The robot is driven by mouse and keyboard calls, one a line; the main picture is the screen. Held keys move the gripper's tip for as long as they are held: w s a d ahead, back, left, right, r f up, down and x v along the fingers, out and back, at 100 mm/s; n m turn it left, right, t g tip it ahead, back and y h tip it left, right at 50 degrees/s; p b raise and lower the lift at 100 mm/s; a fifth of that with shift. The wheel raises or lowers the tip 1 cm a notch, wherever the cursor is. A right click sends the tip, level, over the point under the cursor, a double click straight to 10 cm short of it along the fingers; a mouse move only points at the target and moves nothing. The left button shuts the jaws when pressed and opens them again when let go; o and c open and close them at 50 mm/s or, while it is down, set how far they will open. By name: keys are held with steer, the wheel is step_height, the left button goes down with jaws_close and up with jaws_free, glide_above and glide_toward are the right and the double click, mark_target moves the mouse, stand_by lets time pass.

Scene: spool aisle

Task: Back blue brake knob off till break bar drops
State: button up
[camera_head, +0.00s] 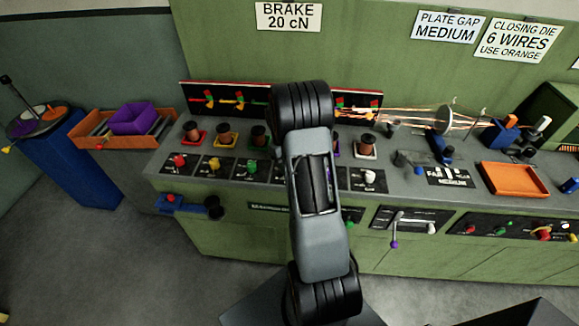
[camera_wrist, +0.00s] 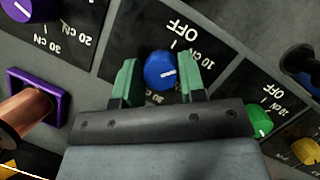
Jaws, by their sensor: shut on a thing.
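The blue brake knob (camera_wrist: 160,71) shows in the wrist view on a black dial plate (camera_wrist: 146,38) marked OFF, 10 cN and 30 cN. Its white pointer line faces the 10 cN side, to the right in the picture. My gripper (camera_wrist: 158,76) has its two green fingers on either side of the knob, shut on it. In the head view my arm hides the blue knob and my gripper. A black back panel (camera_head: 228,99) carries coloured flags; I cannot make out a break bar for blue, as my arm covers the panel's middle.
A green knob (camera_wrist: 260,120) and a purple knob (camera_wrist: 17,8) sit on neighbouring plates. A copper spool (camera_wrist: 28,112) stands close at left on a purple base. Copper wires (camera_head: 410,113) run right toward a round plate (camera_head: 444,119). An orange tray (camera_head: 513,180) lies farther right.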

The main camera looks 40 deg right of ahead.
steer(key=shift+w, duration=0.1)
steer(key=o, duration=0.9)
steer(key=v, duration=1.3)
steer(key=shift+r+b, duration=0.35)
steer(key=shift+r, duration=0.05)
steer(key=shift+d, duration=0.1)
